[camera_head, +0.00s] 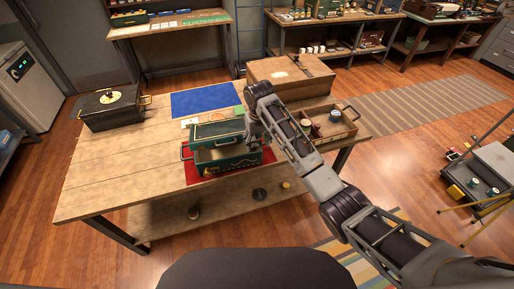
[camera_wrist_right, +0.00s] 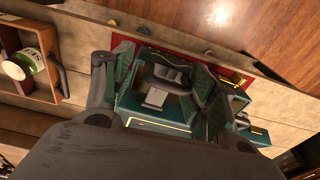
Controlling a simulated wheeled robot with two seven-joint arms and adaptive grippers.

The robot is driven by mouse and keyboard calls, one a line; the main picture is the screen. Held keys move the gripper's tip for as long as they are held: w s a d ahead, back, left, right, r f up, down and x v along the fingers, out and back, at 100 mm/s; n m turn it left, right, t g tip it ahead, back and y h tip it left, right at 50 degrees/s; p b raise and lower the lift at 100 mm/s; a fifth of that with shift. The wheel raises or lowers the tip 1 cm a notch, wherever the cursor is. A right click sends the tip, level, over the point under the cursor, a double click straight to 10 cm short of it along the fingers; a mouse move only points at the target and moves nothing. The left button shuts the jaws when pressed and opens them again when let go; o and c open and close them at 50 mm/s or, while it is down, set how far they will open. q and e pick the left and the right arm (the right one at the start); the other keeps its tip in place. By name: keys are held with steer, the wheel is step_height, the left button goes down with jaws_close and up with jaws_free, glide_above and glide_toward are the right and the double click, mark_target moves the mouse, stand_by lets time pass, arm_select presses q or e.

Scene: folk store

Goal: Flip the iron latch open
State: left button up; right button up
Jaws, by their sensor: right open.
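A dark green metal box (camera_head: 228,157) with yellow markings sits on a red mat (camera_head: 197,178) at the table's front edge. Its green upper part (camera_head: 213,131) shows behind the front. My right gripper (camera_head: 254,138) is at the box's right end, and the arm covers part of that end. In the right wrist view, the open gripper (camera_wrist_right: 165,92) is over the green box (camera_wrist_right: 160,124). A grey metal piece (camera_wrist_right: 156,98) shows between the fingers; I cannot tell surely whether it is the iron latch. Contact is unclear. My left gripper is out of view.
A wooden tray with jars (camera_head: 349,128) stands right of the box and shows in the wrist view (camera_wrist_right: 10,35). A wooden chest (camera_head: 290,72) stands behind. A black case (camera_head: 112,108) is at left. A blue mat (camera_head: 206,100) and bare table lie between.

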mark_target(258, 141)
steer(key=shift+s+d+r, duration=0.1)
steer(key=shift+s+r, duration=0.05)
steer(key=shift+r, duration=2.15)
steer(key=shift+s+r, duration=0.1)
steer(key=shift+r, duration=0.05)
steer(key=s+d+r, duration=0.3)
steer(key=s+r, duration=0.5)
steer(key=r, duration=0.4)
steer(key=shift+s+r, duration=0.2)
steer(key=shift+r, duration=0.2)
stand_by(0.9)
steer(key=shift+a+f, duration=0.15)
stand_by(0.8)
